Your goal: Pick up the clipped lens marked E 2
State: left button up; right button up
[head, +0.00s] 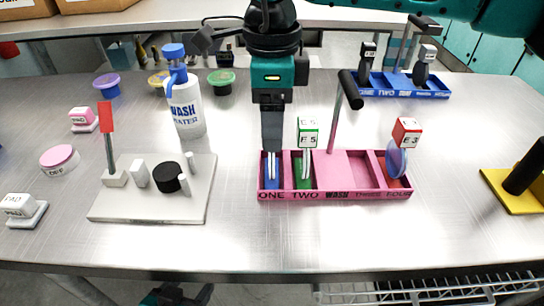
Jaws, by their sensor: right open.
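My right gripper (272,148) points straight down over compartment ONE of the pink tray (345,165), its dark fingers open. Pale upright prongs and a blue piece (272,182) show below the fingertips in that compartment; any tag above them is hidden by the gripper. I cannot read E 2 on any tag. A lens clip with a white and green tag reading 5 (308,132) stands in compartment TWO. A red and white tag reading E 3 (406,131) tops a clipped bluish lens (397,160) in compartment FOUR. A dark part, possibly my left gripper (175,296), shows at the bottom edge.
The pink tray has a tall black-topped handle (350,90) close to the right of my gripper. A wash bottle (186,105) and a white stand (150,205) are left. The front table strip is clear.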

jog(key=shift+f, duration=0.45)
grip_shut()
dwell(0.3)
jog(key=shift+r, duration=0.1)
